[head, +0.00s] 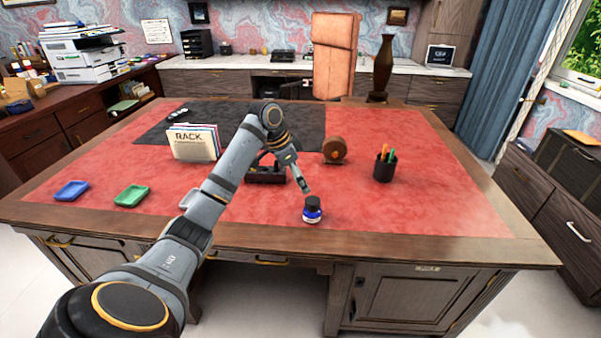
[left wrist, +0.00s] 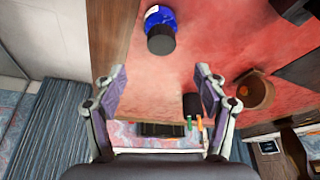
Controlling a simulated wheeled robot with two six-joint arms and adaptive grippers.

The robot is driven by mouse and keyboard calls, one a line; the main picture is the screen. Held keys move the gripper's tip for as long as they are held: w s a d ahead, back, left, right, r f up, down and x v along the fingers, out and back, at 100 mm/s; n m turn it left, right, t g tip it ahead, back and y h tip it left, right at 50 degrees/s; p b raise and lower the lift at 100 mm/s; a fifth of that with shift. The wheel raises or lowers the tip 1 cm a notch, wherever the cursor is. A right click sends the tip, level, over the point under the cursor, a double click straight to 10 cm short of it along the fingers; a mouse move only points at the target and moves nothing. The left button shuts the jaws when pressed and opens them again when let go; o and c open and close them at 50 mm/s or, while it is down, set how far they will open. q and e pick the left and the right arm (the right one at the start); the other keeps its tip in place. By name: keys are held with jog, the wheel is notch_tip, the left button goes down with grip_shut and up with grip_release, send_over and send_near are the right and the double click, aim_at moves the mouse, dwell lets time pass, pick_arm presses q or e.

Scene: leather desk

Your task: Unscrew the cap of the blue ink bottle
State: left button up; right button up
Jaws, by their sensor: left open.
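The blue ink bottle (head: 312,214) stands upright near the front edge of the red leather desk, with its black cap (head: 312,201) on top. My left gripper (head: 305,188) is just above and slightly left of the cap in the head view. In the left wrist view the blue bottle (left wrist: 159,20) and its dark cap (left wrist: 161,40) lie beyond the fingertips, at the top. My left gripper (left wrist: 160,80) is open, with nothing between its fingers. My right gripper is in neither view.
A pen cup (head: 384,168) and a round brown object (head: 335,150) stand to the right and behind. A dark holder (head: 265,175) sits behind my left gripper. The right front of the desk is clear.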

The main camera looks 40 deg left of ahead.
pick_arm(q)
send_over(312, 200)
jog(key=s+a, duration=0.1)
jog(key=s, duration=0.1)
notch_tip(312, 200, down, 4)
jog(key=shift+a+f, duration=0.1)
jog(key=x, duration=0.3)
jog(key=shift+w+f, duration=0.1)
jog(key=shift+f, duration=0.25)
jog(key=shift+w+f, duration=0.1)
jog(key=shift+f, duration=0.25)
jog(key=shift+w+f, duration=0.1)
jog(key=shift+f, duration=0.1)
jog(key=c, duration=1.2)
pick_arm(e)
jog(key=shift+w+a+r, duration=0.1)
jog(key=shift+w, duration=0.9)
pick_arm(q)
jog(key=shift+d+f, duration=0.1)
jog(key=shift+d, duration=0.1)
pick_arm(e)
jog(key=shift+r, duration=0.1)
